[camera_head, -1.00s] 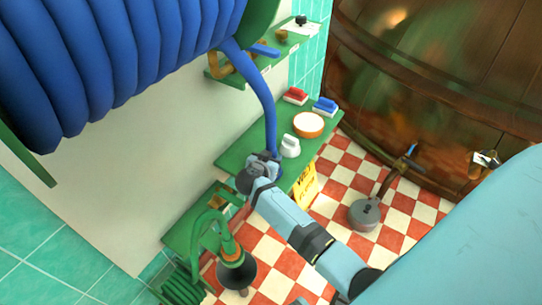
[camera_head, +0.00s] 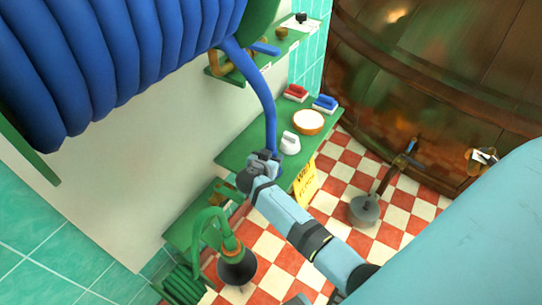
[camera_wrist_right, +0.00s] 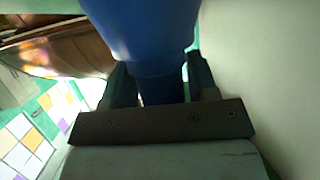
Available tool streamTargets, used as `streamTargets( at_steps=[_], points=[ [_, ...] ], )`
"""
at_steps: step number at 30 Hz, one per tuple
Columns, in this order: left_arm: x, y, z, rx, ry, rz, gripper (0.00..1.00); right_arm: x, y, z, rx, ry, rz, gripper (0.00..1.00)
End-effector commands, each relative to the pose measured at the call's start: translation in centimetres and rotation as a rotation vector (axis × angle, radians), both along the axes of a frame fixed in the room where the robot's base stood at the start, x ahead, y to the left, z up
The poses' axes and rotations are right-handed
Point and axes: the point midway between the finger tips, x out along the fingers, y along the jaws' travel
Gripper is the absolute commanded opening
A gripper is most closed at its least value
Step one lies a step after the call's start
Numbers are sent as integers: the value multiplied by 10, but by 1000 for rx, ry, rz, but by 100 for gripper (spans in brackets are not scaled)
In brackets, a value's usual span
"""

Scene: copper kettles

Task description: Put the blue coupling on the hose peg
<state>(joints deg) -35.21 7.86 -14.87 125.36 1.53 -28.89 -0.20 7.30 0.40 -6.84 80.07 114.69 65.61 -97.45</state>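The blue hose (camera_head: 262,88) hangs from the big blue coil at upper left down to my right gripper (camera_head: 264,160). In the right wrist view, a thick blue part, seemingly the coupling at the hose end (camera_wrist_right: 145,35), fills the space between the two dark fingers (camera_wrist_right: 155,85). The fingers appear shut on it. In the head view the coupling is mostly hidden by the gripper, which is over the front edge of the green shelf. I cannot make out the hose peg with certainty. My left gripper is not in view.
Below are a yellow sign (camera_head: 305,183) and a green hose with a dark funnel (camera_head: 237,268). A copper kettle (camera_head: 430,80) stands behind.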

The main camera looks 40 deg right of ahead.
Motion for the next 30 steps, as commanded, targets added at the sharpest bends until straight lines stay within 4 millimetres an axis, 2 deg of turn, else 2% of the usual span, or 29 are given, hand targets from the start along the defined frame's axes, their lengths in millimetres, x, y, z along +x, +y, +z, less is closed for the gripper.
streamTargets(
  at_steps=[1,2,3,14,19,21,23,30],
  points=[
    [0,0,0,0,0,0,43,0,0,0,0,0,0,65],
    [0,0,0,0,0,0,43,0,0,0,0,0,0,72],
    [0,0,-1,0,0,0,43,0,0,-1,0,0,0,74],
    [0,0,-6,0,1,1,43,0,0,3,0,0,0,74],
    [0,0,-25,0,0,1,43,1,-2,11,-1,-3,0,74],
    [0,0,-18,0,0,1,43,1,-1,31,-1,-3,0,74],
    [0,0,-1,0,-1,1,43,0,-1,50,0,-2,1,74],
    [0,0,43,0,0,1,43,0,-1,77,1,2,-1,74]
  ],
)
